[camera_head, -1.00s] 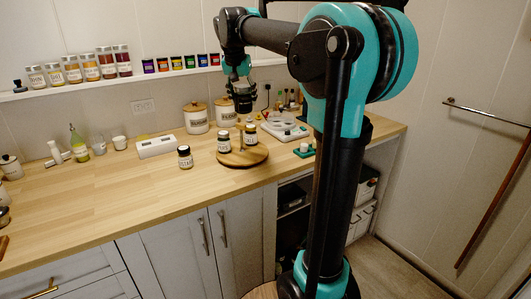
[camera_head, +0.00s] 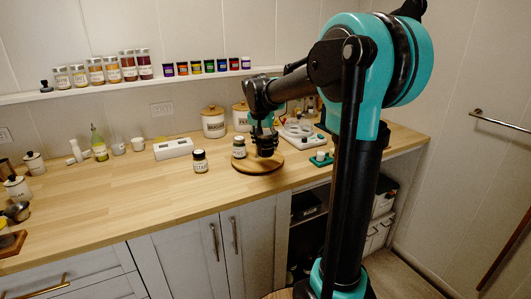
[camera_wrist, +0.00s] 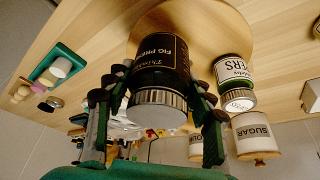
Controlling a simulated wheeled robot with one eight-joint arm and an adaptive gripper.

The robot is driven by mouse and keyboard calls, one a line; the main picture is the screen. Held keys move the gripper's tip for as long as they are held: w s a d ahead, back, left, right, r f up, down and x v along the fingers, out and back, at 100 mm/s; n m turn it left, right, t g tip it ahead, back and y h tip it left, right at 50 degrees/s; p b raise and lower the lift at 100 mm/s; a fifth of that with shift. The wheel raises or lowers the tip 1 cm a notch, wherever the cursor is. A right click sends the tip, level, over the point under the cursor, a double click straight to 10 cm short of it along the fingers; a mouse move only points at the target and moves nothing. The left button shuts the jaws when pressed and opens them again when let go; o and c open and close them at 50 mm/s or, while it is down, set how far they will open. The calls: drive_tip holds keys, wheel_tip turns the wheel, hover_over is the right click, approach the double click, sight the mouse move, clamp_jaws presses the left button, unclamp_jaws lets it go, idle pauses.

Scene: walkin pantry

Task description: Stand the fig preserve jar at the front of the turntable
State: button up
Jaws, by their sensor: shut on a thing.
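In the wrist view, which looks upside down, the fig preserve jar (camera_wrist: 160,50) has a black label and a silvery lid. My gripper (camera_wrist: 160,80) is shut on it, with a finger on each side. In the head view my gripper (camera_head: 265,148) is low over the round wooden turntable (camera_head: 257,168) and mostly hides the jar. The turntable (camera_wrist: 230,22) lies behind the jar's base in the wrist view; I cannot tell whether the base touches it. A jar with a pale label ending in "ERS" (camera_wrist: 233,72) stands on the turntable, shown in the head view too (camera_head: 239,148).
Another dark-lidded jar (camera_head: 200,162) stands on the counter left of the turntable.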

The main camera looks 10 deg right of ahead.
sight(265, 151)
drive_tip(key=shift+f, duration=2)
drive_tip(key=shift+f, duration=0.1)
drive_tip(key=o, duration=1.5)
drive_tip(key=shift+o, duration=0.2)
drive_tip(key=v, duration=1.2)
drive_tip(key=s+d+f+n+y, duration=0.1)
drive_tip(key=s+d+f+n, duration=0.1)
drive_tip(key=s+f, duration=1.1)
drive_tip(key=s+d+f+n+y, duration=0.1)
drive_tip(key=s+d+f+n, duration=0.2)
drive_tip(key=s+f, duration=1)
drive_tip(key=shift+s+d+f, duration=0.2)
drive_tip(key=shift+d+f, duration=0.1)
drive_tip(key=shift+d, duration=0.2)
